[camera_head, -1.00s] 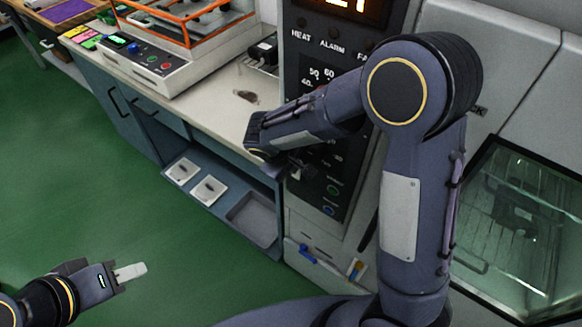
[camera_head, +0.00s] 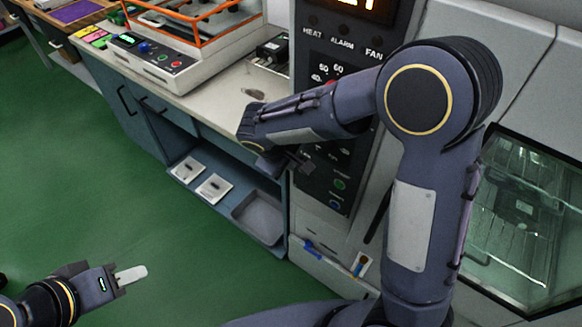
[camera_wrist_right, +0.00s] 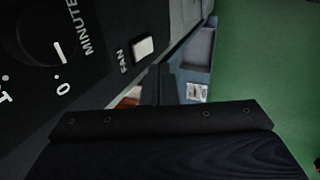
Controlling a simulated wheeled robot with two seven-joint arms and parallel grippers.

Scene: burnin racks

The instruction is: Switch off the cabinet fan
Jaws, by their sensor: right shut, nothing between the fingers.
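The cabinet's dark control panel (camera_head: 335,168) stands upright right of the bench in the head view. In the right wrist view, a white rocker switch (camera_wrist_right: 143,47) sits on the panel beside the word FAN. My right gripper (camera_head: 303,162) is in front of the lower panel, shut and empty. In the right wrist view its dark fingers (camera_wrist_right: 158,86) are just below the switch in the picture; I cannot tell whether they touch it. In the head view the gripper and forearm hide the switch. My left gripper (camera_head: 132,274) is low at left, away from the panel; its jaw opening is unclear.
A dial marked MINUTES (camera_wrist_right: 60,50) is beside the switch. The bench (camera_head: 225,95) carries a device with buttons (camera_head: 160,62) and an orange-framed rack. Green floor is clear at left.

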